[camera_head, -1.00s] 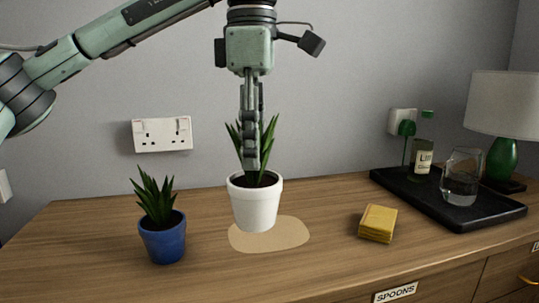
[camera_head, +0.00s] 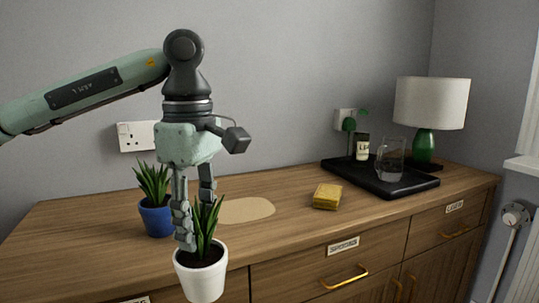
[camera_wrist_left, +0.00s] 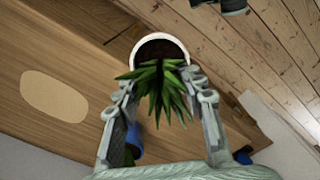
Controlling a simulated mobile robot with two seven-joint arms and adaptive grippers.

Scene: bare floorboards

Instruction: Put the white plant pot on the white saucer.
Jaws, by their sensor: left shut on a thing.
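The white plant pot (camera_head: 201,281) holds a spiky green plant and dark soil. My left gripper (camera_head: 197,222) is shut on it from above, its fingers among the leaves. The pot hangs upright, or nearly so, at the sideboard's front edge and overlaps the drawer fronts. In the left wrist view the white pot (camera_wrist_left: 138,44) shows from above, with the leaves between the fingers (camera_wrist_left: 160,88). No white saucer shows in either current view. My right gripper is out of view.
A blue pot (camera_head: 157,222) with a plant stands on the wooden sideboard (camera_head: 90,235), behind the held pot. A flat beige patch (camera_head: 246,209) lies bare. Yellow sponges (camera_head: 327,196), a black tray (camera_head: 405,190) with bottle and jug, and a lamp (camera_head: 431,105) stand right. Floorboards (camera_wrist_left: 255,50) lie below.

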